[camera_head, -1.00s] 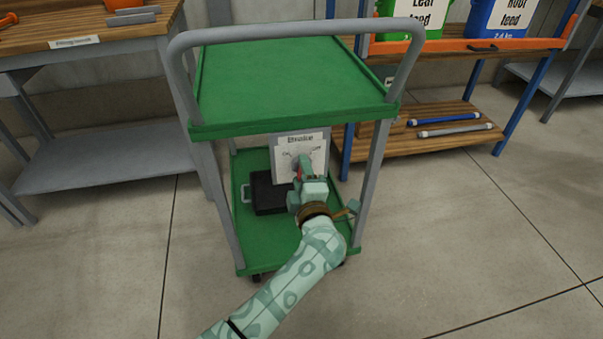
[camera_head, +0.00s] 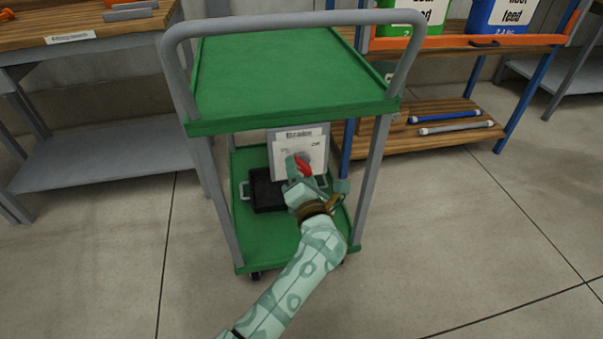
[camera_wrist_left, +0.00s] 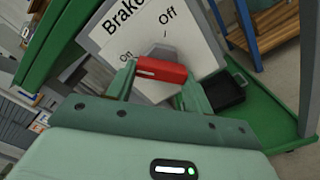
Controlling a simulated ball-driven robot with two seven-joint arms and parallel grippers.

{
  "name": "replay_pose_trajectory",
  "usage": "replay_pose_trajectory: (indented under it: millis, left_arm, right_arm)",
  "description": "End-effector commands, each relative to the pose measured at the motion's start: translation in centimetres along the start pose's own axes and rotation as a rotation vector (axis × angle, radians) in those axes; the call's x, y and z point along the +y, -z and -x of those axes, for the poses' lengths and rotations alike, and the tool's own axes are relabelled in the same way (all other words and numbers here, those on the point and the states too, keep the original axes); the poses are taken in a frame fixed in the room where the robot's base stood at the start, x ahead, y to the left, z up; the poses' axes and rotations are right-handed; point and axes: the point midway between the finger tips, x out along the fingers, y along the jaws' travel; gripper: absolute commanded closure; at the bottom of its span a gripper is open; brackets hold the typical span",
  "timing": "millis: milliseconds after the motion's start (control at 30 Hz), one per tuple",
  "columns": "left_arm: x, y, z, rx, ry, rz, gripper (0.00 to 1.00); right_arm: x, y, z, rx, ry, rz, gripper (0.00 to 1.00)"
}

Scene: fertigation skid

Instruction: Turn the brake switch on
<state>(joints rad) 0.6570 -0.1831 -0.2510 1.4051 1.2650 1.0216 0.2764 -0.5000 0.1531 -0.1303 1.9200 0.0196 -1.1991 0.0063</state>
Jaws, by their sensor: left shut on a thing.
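The brake switch is a red handle (camera_head: 302,165) on a white panel (camera_head: 311,150) headed "Brake", on the cart's lower level. In the left wrist view the panel (camera_wrist_left: 112,30) has "On" at lower left and "Off" at upper right. There the red handle (camera_wrist_left: 160,70) lies between my left gripper's two fingers, in front of a grey hub. My left gripper (camera_head: 299,172) is shut on the handle and partly hides it in the head view. I cannot tell exactly which mark the handle points to. My right gripper is not in view.
The green cart (camera_head: 290,80) has an upper shelf above my left gripper and grey posts on both sides. A black case (camera_head: 264,190) lies beside the panel on the lower deck. A workbench (camera_head: 95,180) stands left, a wooden rack (camera_head: 440,140) right. The floor in front is clear.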

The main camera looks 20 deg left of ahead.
Motion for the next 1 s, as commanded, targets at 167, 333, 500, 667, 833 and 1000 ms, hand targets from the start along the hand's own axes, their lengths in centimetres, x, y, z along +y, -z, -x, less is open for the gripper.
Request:
replay_pose_trajectory:
  millis: [167,333,500,667,833,1000]
  left_arm:
    - [-0.5,0.4,0.1,0.006,0.007,0.069,0.71]
    - [-0.5,0.3,0.1,0.006,0.007,0.105,0.71]
    - [-0.5,0.3,0.2,0.007,0.008,0.118,0.71]
    - [-0.5,0.3,0.2,0.007,0.008,0.12,0.71]
    - [-0.5,0.4,0.2,0.008,0.008,0.12,0.43]
    - [-0.4,0.2,0.1,0.005,0.006,0.119,0.27]
  right_arm:
    - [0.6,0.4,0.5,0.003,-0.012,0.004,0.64]
    - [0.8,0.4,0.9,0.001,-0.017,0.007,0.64]
    - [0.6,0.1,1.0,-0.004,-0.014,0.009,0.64]
    - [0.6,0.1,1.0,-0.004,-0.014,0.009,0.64]
    - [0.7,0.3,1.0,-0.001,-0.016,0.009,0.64]
    - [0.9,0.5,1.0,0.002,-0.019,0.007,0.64]
